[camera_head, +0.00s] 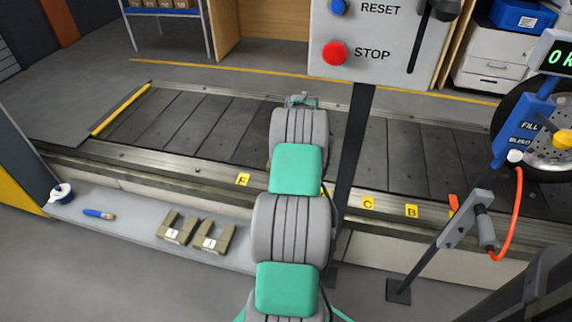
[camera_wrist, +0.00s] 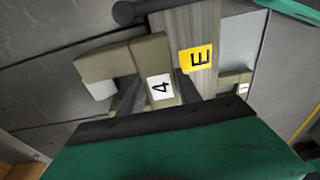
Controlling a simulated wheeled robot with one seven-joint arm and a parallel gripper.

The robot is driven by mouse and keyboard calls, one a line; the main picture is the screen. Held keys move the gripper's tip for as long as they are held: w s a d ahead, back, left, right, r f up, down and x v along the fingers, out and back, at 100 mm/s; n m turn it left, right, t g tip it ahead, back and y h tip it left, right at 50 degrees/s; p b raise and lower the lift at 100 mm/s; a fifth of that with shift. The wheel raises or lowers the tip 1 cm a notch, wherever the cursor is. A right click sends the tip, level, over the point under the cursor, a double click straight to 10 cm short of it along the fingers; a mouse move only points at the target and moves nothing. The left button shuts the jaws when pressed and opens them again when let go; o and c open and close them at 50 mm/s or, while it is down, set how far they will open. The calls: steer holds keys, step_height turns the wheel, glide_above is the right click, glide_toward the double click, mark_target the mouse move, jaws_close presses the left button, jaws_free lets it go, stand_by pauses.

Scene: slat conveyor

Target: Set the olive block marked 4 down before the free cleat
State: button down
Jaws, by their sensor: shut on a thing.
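The olive block marked 4 (camera_wrist: 151,55) is between the fingers of my gripper (camera_wrist: 160,95) in the wrist view. My gripper is shut on it, and its white label faces the camera. I cannot tell which cleat is free.
Two olive blocks (camera_head: 175,229) (camera_head: 214,236) sit on the front ledge (camera_head: 135,222), with a blue-handled tool (camera_head: 99,214) and a tape roll (camera_head: 61,192) to their left. A post with the STOP panel (camera_head: 385,45) stands right of my arm. A gauge stand (camera_head: 440,235) is farther right.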

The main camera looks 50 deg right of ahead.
steer(key=shift+f+b, duration=0.4)
steer(key=shift+f, duration=0.1)
stand_by(0.4)
steer(key=c, duration=0.7)
jaws_free()
steer(key=shift+c, duration=0.2)
